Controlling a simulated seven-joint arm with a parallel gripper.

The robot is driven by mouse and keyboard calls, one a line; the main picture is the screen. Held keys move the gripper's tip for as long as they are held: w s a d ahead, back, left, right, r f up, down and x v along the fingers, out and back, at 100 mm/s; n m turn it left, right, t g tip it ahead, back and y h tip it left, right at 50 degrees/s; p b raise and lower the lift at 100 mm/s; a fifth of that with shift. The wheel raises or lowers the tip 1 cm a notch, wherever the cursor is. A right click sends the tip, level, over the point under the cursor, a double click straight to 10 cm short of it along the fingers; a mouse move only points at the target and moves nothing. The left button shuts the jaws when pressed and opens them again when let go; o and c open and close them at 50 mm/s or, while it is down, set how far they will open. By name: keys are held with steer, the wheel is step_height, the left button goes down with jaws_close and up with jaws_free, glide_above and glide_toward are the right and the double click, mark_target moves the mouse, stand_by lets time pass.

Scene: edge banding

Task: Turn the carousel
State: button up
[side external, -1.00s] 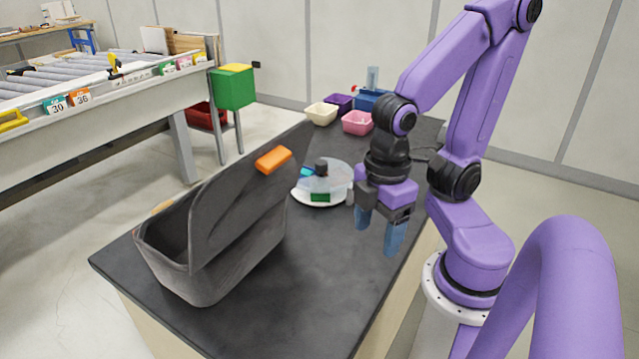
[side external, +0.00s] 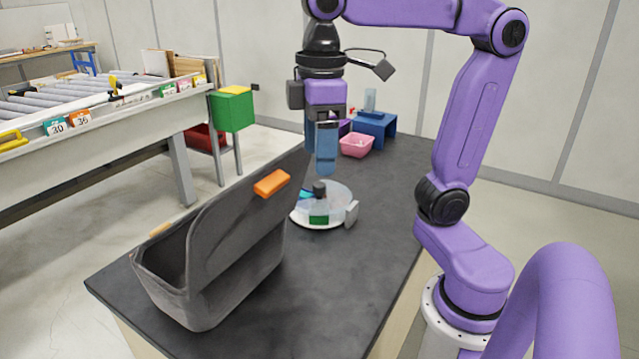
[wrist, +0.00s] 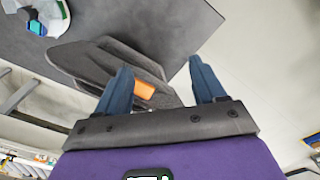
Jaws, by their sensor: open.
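The carousel (side external: 334,213) is a low round white disc with a clear cover, a dark centre knob (side external: 320,189), a green patch on its front and a grey block at its right edge. It stands on the dark table behind the grey bin. In the wrist view part of the carousel (wrist: 52,20) shows at the top left corner. My gripper (side external: 326,168) points down, raised above the carousel and apart from it. Its two blue fingers are spread with nothing between them in the wrist view (wrist: 160,82).
A grey fabric bin (side external: 235,265) with an orange tab (side external: 272,183) stands at the table's front left. A pink bin (side external: 357,145) and a blue stand (side external: 375,126) are at the back. The dark table (side external: 370,250) is clear right of the carousel. A roller conveyor (side external: 90,105) stands at left.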

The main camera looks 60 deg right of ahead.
steer(key=w+d+r+m, duration=0.1)
steer(key=w+d+m, duration=0.4)
steer(key=w, duration=0.7)
steer(key=m, duration=0.7)
glide_above(319, 184)
step_height(319, 184, down, 4)
step_height(319, 184, down, 28)
steer(key=shift+s+a+f, duration=0.1)
steer(key=shift+s, duration=0.05)
jaws_close()
